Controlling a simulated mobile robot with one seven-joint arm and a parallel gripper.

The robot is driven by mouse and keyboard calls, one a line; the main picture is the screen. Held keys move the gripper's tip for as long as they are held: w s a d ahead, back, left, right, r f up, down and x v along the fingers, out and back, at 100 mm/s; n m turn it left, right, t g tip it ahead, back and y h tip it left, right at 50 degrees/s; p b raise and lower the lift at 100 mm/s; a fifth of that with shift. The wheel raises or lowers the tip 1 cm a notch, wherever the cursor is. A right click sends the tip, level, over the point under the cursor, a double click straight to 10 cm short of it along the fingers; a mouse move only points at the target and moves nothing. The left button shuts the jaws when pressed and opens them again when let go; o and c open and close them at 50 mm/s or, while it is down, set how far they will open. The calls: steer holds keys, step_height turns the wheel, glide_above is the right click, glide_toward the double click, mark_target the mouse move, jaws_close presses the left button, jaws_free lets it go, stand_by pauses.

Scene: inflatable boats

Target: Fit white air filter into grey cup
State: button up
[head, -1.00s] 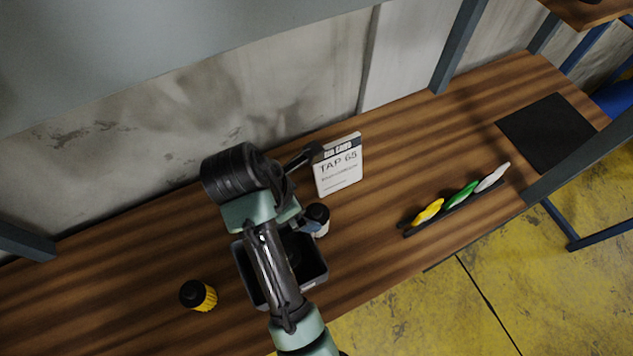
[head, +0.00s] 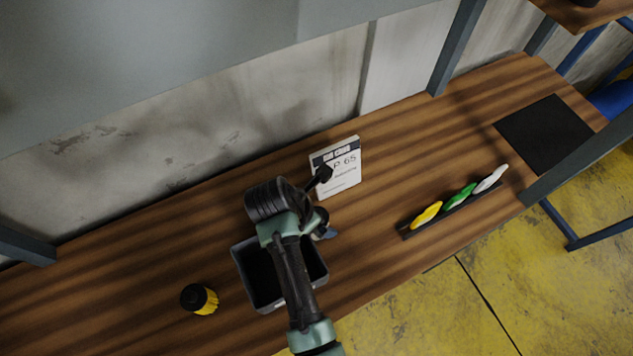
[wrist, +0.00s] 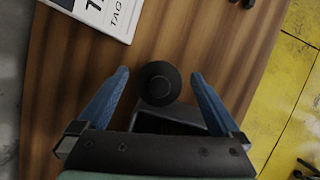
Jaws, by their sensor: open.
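The white air filter shows from above in the wrist view as a round black cap (wrist: 160,84); its pale body is hidden there. In the head view my arm mostly covers it. The only grey container I see is an open, square-sided box (head: 241,270), which I take for the grey cup; its dark inside is partly behind my arm. Part of it shows just behind the cap in the wrist view (wrist: 180,125). My gripper (wrist: 160,73) is open, its blue fingers on either side of the cap with gaps on both sides. I cannot tell how high it is above the cap.
A yellow filter with a black top (head: 200,299) stands left of the box. A white sign (head: 338,180) stands behind my gripper. A black rack (head: 452,211) holds yellow, green and white pieces at right. A black mat (head: 548,133) lies farther right. Wood between sign and mat is clear.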

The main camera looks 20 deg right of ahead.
steer(key=shift+x, duration=1.35)
steer(key=shift+c, duration=0.3)
jaws_close()
steer(key=shift+r, duration=0.1)
steer(key=shift+r, duration=0.1)
step_height(320, 180, up, 18)
